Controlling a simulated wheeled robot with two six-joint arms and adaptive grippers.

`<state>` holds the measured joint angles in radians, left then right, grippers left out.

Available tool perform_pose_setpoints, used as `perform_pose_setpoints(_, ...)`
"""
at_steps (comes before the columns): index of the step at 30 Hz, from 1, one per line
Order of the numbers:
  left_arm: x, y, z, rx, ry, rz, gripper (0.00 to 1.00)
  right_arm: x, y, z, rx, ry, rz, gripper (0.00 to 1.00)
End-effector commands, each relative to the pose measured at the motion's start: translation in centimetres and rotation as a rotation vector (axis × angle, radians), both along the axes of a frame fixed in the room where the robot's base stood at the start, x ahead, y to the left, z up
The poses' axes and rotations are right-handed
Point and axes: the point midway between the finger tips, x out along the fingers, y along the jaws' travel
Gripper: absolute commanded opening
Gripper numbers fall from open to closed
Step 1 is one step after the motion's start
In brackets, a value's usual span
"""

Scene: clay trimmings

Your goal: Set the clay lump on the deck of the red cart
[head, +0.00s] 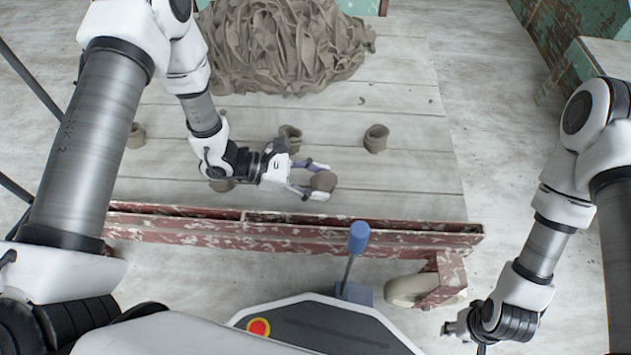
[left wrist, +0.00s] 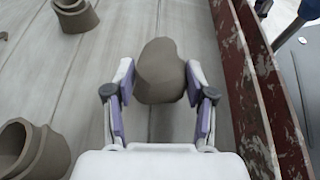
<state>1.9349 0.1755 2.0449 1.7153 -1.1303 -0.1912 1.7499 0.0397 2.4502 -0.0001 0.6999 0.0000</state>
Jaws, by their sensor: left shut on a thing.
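The clay lump (head: 323,181) is a rounded grey-brown piece between the fingers of my left gripper (head: 311,181). In the left wrist view the lump (left wrist: 160,72) sits between the two purple-padded fingertips, and the left gripper (left wrist: 159,95) is shut on it. The red cart (head: 300,232) has a chipped red rail along its near edge and a deck of pale planks (head: 400,185). The lump is over the deck, close to the rail; whether it touches the planks I cannot tell. My right gripper (head: 458,328) is low at the right, off the cart; its jaws are unclear.
A heap of clay trimmings (head: 285,45) covers the deck's far part. Several small clay pieces stand nearby, including one to the right (head: 376,138) and one left (head: 136,136). A blue-topped lever (head: 358,238) rises before the rail. The deck's right part is mostly clear.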

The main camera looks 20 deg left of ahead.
Motion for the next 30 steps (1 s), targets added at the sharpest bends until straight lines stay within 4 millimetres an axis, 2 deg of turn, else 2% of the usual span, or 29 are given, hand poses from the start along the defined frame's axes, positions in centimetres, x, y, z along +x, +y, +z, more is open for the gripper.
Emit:
perform_pose_setpoints(1,0.0,0.0,-1.1,0.000,0.000,0.000,0.01,0.0,0.0,-0.7,0.000,0.000,0.000,0.40)
perform_pose_setpoints(11,0.0,0.0,-1.2,0.000,0.000,0.000,0.01,0.0,0.0,-0.8,0.000,-0.001,0.000,0.40)
perform_pose_setpoints(12,0.0,0.0,-1.1,0.001,0.000,0.000,0.69,0.0,0.0,-0.6,0.000,0.000,0.000,0.40)
perform_pose_setpoints(13,0.0,0.0,-1.1,0.001,0.000,0.000,0.80,0.0,0.0,-0.6,0.000,0.000,0.000,0.40)
perform_pose_setpoints(24,0.0,0.0,-0.6,0.000,0.000,0.001,0.80,0.0,0.0,-0.2,0.000,0.000,0.000,0.40)
perform_pose_setpoints(26,-0.1,0.7,-0.3,0.000,0.001,0.004,0.80,0.0,0.0,0.1,0.000,0.000,-0.001,0.40)
perform_pose_setpoints(30,-0.7,3.2,1.1,-0.002,0.000,0.009,0.80,0.0,0.0,1.6,0.000,0.000,0.000,0.40)
